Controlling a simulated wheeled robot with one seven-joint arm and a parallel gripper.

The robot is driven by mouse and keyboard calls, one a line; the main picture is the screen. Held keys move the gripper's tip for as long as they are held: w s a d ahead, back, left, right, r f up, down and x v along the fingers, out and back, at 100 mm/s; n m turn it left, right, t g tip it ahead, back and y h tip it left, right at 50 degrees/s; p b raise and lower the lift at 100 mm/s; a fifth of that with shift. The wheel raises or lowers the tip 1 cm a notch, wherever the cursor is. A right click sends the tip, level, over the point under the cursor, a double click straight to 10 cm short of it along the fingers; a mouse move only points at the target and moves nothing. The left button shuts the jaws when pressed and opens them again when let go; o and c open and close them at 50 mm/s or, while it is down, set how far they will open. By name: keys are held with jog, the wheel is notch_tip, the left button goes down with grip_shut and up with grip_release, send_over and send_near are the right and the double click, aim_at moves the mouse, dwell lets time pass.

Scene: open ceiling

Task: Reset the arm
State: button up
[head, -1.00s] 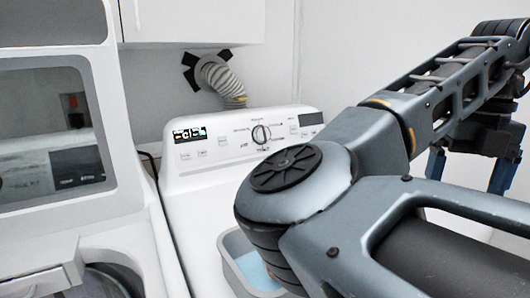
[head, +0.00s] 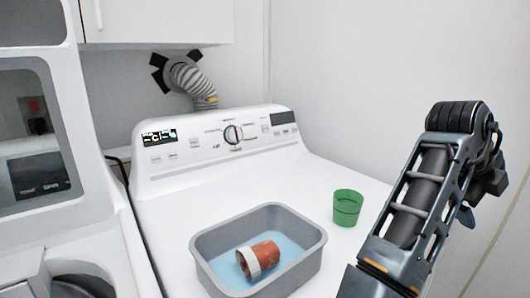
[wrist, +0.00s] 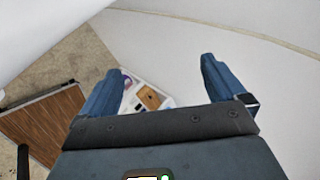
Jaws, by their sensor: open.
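My gripper shows in the wrist view (wrist: 165,85), its two blue fingers wide apart with nothing between them at close range. In the head view my arm stands at the right, folded upward, and the gripper's fingers cannot be made out there. The arm is apart from the things on the white machine (head: 330,170). A grey tub (head: 207,262) with a light blue inside sits on the machine top, and a reddish-brown cup with a white rim (head: 262,257) lies on its side in it. A green cup (head: 347,208) stands upright right of the tub.
A ribbed hose (head: 190,80) runs behind the machine. The wrist view shows a brown wooden surface (wrist: 45,125) at left and a pale wall (wrist: 220,40).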

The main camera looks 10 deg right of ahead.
jog(key=s+d+f+n+t+h, duration=0.1)
jog(key=d+f+n+t+h, duration=0.3)
jog(key=n, duration=0.5)
jog(key=s+a+f+n+t+y, duration=0.45)
jog(key=s+a+f+n, duration=0.25)
jog(key=a+n, duration=0.3)
jog(key=s+a+f+n+t+y, duration=0.3)
jog(key=s+a+f+n+t, duration=0.35)
jog(key=a+n, duration=0.4)
jog(key=s+a+r+n+y, duration=0.1)
jog(key=s+a+n+y, duration=0.1)
jog(key=s+a, duration=0.4)
jog(key=s+a+n+g+y, duration=0.1)
jog(key=s+a+n+y, duration=0.2)
jog(key=s, duration=1.1)
jog(key=a, duration=0.3)
jog(key=shift+a+r, duration=0.25)
jog(key=shift+r, duration=0.1)
